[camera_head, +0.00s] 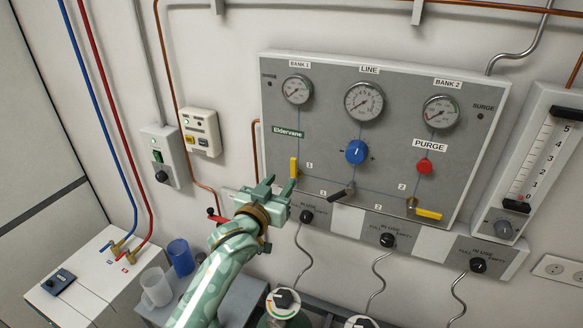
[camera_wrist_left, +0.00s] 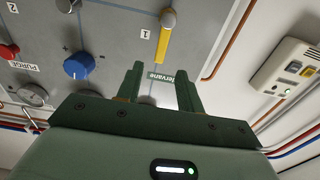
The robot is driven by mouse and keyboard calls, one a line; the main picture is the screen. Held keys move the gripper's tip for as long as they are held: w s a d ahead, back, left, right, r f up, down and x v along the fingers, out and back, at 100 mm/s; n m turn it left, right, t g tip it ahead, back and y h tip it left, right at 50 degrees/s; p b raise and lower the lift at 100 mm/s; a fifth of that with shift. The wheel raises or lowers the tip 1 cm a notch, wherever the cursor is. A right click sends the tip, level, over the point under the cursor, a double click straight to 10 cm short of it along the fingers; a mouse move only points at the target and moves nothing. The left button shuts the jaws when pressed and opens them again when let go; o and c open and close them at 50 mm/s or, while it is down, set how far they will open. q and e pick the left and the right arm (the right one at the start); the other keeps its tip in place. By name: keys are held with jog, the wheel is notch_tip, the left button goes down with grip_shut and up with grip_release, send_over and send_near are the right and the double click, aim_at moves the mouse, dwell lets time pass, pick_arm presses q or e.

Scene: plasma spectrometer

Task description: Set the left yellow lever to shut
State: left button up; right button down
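The left yellow lever (camera_head: 294,167) stands upright on the left of the grey panel, beside a label "1". In the left wrist view, which looks upside down, the same yellow lever (camera_wrist_left: 163,45) runs from its round grey pivot toward my fingers. My left gripper (camera_head: 279,186) is just below and left of the lever in the head view. In the wrist view the left gripper (camera_wrist_left: 164,82) shows its two green fingers apart with nothing held; the lever's end lies beyond the fingertips, apart from them. My right gripper is not in view.
A second yellow lever (camera_head: 428,214) lies nearly level at lower right, and a dark lever (camera_head: 342,194) sits between them. A blue knob (camera_head: 356,152) and red purge button (camera_head: 424,166) are higher up. A red-handled valve (camera_head: 216,217) is left of my gripper.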

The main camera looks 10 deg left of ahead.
aim_at(293, 165)
pick_arm(q)
jog(key=w, duration=0.3)
jog(key=w+d, duration=0.1)
jog(key=w, duration=0.3)
jog(key=shift+d, duration=0.15)
grip_shut()
